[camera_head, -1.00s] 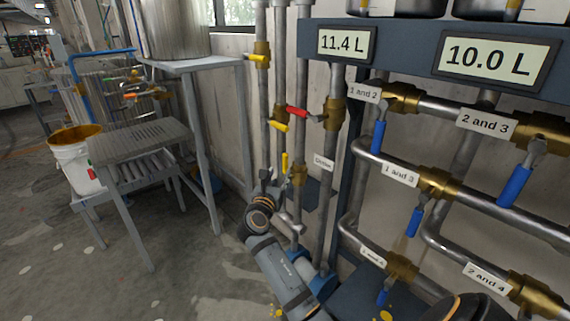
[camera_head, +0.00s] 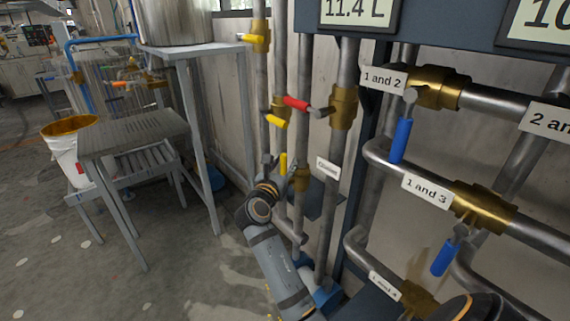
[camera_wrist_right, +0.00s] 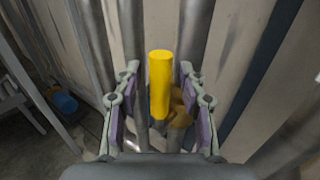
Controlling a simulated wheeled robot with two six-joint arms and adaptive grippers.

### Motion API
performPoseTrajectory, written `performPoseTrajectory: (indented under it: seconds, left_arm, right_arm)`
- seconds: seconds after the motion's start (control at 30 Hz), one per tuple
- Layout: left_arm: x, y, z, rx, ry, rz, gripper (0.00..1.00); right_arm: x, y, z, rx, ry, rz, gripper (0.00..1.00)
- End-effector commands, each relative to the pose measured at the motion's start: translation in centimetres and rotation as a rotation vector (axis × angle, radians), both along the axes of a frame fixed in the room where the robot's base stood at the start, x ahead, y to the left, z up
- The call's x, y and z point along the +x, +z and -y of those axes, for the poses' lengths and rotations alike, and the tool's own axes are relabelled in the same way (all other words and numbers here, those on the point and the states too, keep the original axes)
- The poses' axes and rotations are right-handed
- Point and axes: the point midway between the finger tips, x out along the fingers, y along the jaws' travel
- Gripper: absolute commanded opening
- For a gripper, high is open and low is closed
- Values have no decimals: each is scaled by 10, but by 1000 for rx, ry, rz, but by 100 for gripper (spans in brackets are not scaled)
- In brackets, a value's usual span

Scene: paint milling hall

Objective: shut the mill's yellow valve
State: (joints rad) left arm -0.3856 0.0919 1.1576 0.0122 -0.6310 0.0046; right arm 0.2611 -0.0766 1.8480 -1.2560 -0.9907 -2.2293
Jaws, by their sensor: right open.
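A yellow valve handle (camera_head: 283,163) on a brass body (camera_head: 300,179) sits low on a vertical pipe in the head view. In that view my right gripper (camera_head: 281,174) is at this handle, seen from behind and partly hidden by its own wrist. In the right wrist view the yellow handle (camera_wrist_right: 160,82) stands lengthwise between the two open fingers of my right gripper (camera_wrist_right: 163,92), with a visible gap on both sides. Two more yellow handles show higher up, one middle (camera_head: 275,121) and one at the top (camera_head: 257,42). My left gripper is not in view.
A red handle (camera_head: 296,103) is on the neighbouring pipe. Blue-handled valves, one of them (camera_head: 400,140) labelled "1 and 2", fill the right. A grey table (camera_head: 190,51) with a metal vessel and a white bucket (camera_head: 67,160) stand left. Floor between is clear.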

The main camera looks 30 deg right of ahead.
Motion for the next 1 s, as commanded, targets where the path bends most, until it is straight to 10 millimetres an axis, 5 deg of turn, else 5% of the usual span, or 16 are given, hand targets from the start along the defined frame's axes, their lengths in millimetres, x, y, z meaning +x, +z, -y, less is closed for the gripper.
performPoseTrajectory:
  seconds: [0.1,0.4,1.0]
  left_arm:
    - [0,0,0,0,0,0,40]
    - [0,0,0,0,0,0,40]
    - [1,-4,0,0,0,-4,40]
  right_arm:
    - [0,0,0,0,0,0,40]
    - [0,0,0,0,0,0,0]
    - [-2,-3,10,2,-1,43,0]
